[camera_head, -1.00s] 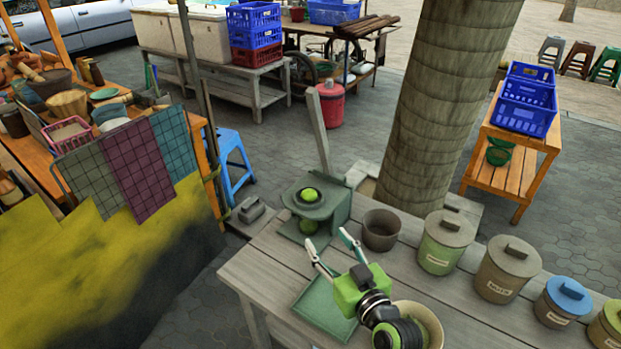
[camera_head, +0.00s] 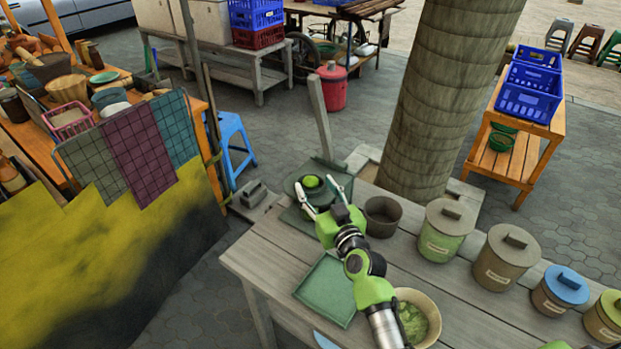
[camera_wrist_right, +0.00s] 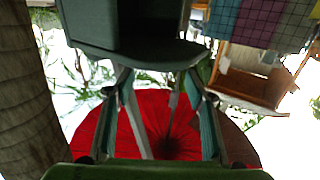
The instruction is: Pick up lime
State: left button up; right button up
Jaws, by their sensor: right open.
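A bright green lime (camera_head: 312,181) sits on the round top plate of a dark green stand (camera_head: 340,187) at the back left of the wooden table. My right gripper (camera_head: 318,184) is open and empty, its two fingers spread at the front of the stand, close to the lime. I cannot tell whether it touches the stand. In the right wrist view the open fingers (camera_wrist_right: 157,74) point at a dark green boxy part of the stand (camera_wrist_right: 135,45); no lime shows there. The area under the stand's plate is hidden by my gripper. My left gripper is not in view.
A dark empty pot (camera_head: 382,217) stands just right of my gripper. Lidded canisters (camera_head: 447,230) line the table's back right. A green tray (camera_head: 327,290) and a bowl of green pieces (camera_head: 412,322) lie nearer. A thick trunk (camera_head: 440,110) rises behind.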

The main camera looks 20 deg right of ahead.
aim_at(313, 183)
jog(key=w, duration=0.2)
jog(key=shift+w, duration=0.3)
jog(key=shift+w+f, duration=0.1)
jog(key=shift+w, duration=0.1)
jog(key=shift+a, duration=0.1)
jog(key=shift+c, duration=1.1)
jog(key=c, duration=1)
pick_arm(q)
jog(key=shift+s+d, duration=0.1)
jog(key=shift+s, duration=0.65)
pick_arm(e)
jog(key=shift+o, duration=0.2)
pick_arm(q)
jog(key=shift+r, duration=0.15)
